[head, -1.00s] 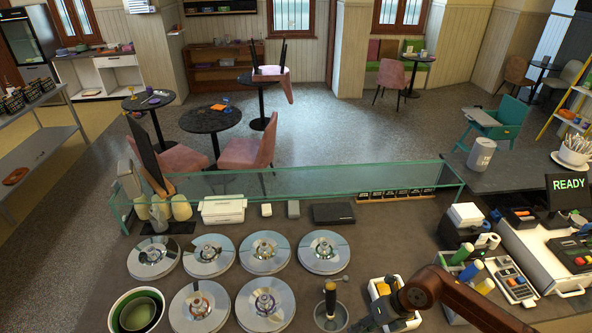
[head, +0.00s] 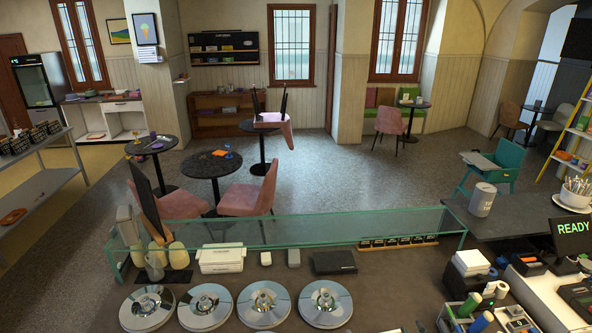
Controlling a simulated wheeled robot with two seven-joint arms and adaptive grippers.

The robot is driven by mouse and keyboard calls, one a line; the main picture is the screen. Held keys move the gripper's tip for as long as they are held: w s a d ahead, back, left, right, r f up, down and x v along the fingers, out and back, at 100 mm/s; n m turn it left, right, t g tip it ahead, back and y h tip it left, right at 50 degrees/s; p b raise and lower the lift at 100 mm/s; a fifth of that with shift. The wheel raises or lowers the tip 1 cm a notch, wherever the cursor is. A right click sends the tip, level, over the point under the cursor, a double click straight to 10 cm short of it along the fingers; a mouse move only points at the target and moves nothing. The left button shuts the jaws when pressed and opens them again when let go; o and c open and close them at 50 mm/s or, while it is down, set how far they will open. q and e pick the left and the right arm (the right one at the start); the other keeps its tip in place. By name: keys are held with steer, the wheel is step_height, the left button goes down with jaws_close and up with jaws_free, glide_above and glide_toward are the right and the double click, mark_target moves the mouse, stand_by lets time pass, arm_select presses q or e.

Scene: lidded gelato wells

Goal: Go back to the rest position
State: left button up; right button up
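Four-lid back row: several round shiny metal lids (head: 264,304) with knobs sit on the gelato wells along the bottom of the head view. The nearer lids lie below the picture's edge. My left gripper is out of view. At most a dark sliver of my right arm shows at the bottom edge, right of the lids. Its fingers cannot be made out, so I cannot tell whether they are open or shut, or whether they hold anything.
A glass guard (head: 300,228) runs along the counter's far side. White tubs (head: 221,259) and a dark box (head: 334,262) stand behind the lids. A register screen (head: 574,235) reading READY and a bottle caddy (head: 466,315) are at right. Tables and chairs stand beyond.

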steer(key=s+d+f+m+g+h, duration=0.1)
steer(key=s+d+f+m+g, duration=0.15)
steer(key=s+f, duration=0.35)
steer(key=s+d+f+m+g+h, duration=0.1)
steer(key=s+d+f+m+g, duration=0.25)
steer(key=f, duration=0.55)
steer(key=s+a+f+g+y, duration=0.1)
steer(key=s+a+f+g, duration=0.15)
steer(key=s+f, duration=0.45)
steer(key=s+a+f+g+y, duration=0.1)
steer(key=s+f+g+y, duration=0.2)
steer(key=s, duration=0.7)
step_height(320, 180, down, 39)
steer(key=s+a+g+h+b, duration=0.1)
steer(key=g+b, duration=0.2)
steer(key=b, duration=0.7)
arm_select(q)
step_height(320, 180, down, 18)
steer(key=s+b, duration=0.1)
steer(key=b, duration=0.7)
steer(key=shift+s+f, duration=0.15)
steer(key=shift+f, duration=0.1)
arm_select(e)
steer(key=s+f, duration=1)
steer(key=f, duration=0.3)
steer(key=s+f, duration=1)
steer(key=f, duration=0.3)
steer(key=shift+f+n+g, duration=0.25)
steer(key=shift+n+g, duration=0.15)
steer(key=shift+g, duration=0.05)
